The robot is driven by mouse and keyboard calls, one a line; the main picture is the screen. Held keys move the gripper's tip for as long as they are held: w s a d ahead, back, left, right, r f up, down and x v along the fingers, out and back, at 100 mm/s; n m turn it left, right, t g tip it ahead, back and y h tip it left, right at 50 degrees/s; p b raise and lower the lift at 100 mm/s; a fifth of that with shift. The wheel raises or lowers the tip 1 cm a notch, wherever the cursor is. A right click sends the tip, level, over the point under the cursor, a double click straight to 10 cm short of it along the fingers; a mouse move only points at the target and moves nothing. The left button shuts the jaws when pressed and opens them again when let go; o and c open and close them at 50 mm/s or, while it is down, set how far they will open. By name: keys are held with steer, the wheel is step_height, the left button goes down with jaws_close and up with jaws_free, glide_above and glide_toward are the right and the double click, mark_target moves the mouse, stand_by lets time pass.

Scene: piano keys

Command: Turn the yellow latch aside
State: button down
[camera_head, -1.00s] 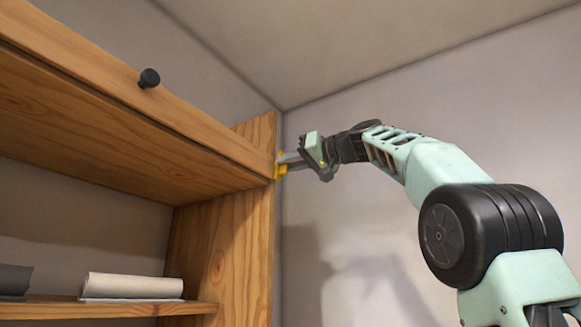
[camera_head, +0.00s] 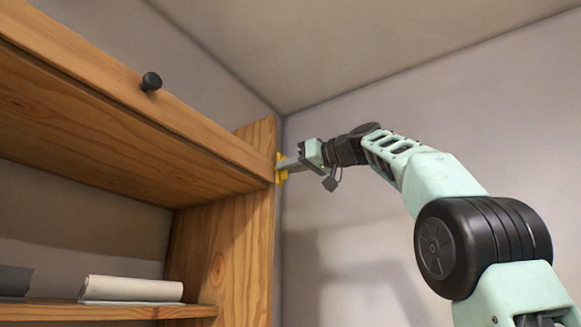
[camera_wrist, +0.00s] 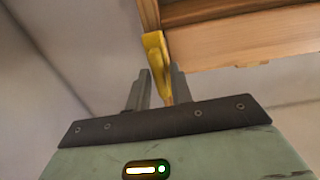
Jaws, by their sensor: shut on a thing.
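The yellow latch (camera_head: 281,169) sits on the right edge of the wooden cabinet, beside the right end of the closed front panel (camera_head: 150,105). In the wrist view the latch (camera_wrist: 158,62) shows as a yellow bar that runs down between my fingers. My gripper (camera_head: 290,163) is at the latch, reaching in from the right, and is shut on it. In the wrist view my gripper (camera_wrist: 160,90) has a finger on each side of the latch's lower part. The lower end of the latch is partly hidden by the right finger.
A black knob (camera_head: 151,81) sticks out of the front panel. The wall (camera_head: 340,215) right of the cabinet is bare.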

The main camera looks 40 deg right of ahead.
steer(key=c, duration=1.5)
jaws_free()
steer(key=shift+o, duration=0.2)
steer(key=shift+s, duration=0.1)
steer(key=b+v, duration=0.3)
steer(key=v, duration=1.4)
steer(key=shift+s+d, duration=0.1)
